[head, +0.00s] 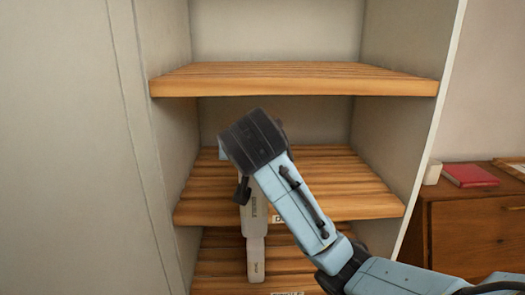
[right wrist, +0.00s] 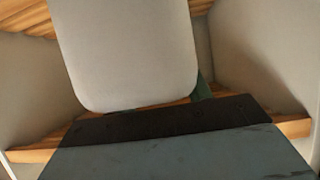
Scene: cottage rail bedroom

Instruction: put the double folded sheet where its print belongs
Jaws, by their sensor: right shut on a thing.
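My right gripper (head: 246,190) is in front of the shelf unit, pointing down, and is shut on a pale grey folded sheet (head: 255,258). The sheet hangs below the jaws, narrow in the head view, with small dark print too small to read. In the right wrist view the sheet (right wrist: 125,50) is a broad pale panel with rounded corners. The middle shelf (head: 340,185) has a front label (head: 279,219), partly hidden by my arm; a "D" seems to show. A lower shelf (head: 218,268) carries another label (head: 287,293), cut off by the frame. My left gripper is out of view.
The upper shelf (head: 300,80) is bare and overhangs the middle one. The unit's side walls (head: 395,125) close in both sides. The visible middle shelf looks empty. At right, a wooden cabinet (head: 475,235) carries a red book (head: 470,175) and a small white object (head: 432,172).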

